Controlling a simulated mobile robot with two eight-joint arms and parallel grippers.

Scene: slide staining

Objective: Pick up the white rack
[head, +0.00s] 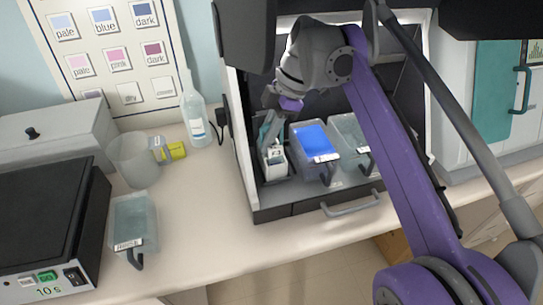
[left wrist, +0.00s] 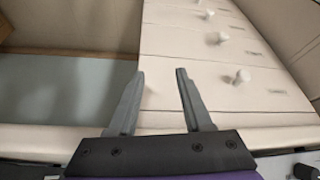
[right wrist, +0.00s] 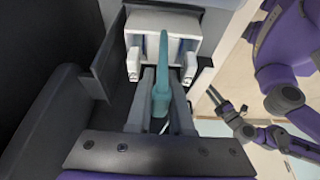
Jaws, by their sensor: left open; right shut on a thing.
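The white rack (head: 275,161) is inside the dark-walled hood, at the left end of its row of containers. It has a teal upright handle (right wrist: 161,75). My right gripper (head: 271,124) reaches down from above and is shut on this handle. In the right wrist view the fingers (right wrist: 161,100) stand on either side of the handle, with the white rack body (right wrist: 163,22) beyond them. I cannot tell whether the rack is lifted off its support. My left gripper (left wrist: 160,75) is open and empty, away from the rack, in front of pale drawers.
A tub of blue liquid (head: 316,143) and a clear tub (head: 348,133) stand right of the rack. The hood's front sill (head: 290,209) has a handle. On the counter are a clear tub (head: 131,222), a beaker (head: 134,160), a bottle (head: 195,115) and a black device (head: 45,215).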

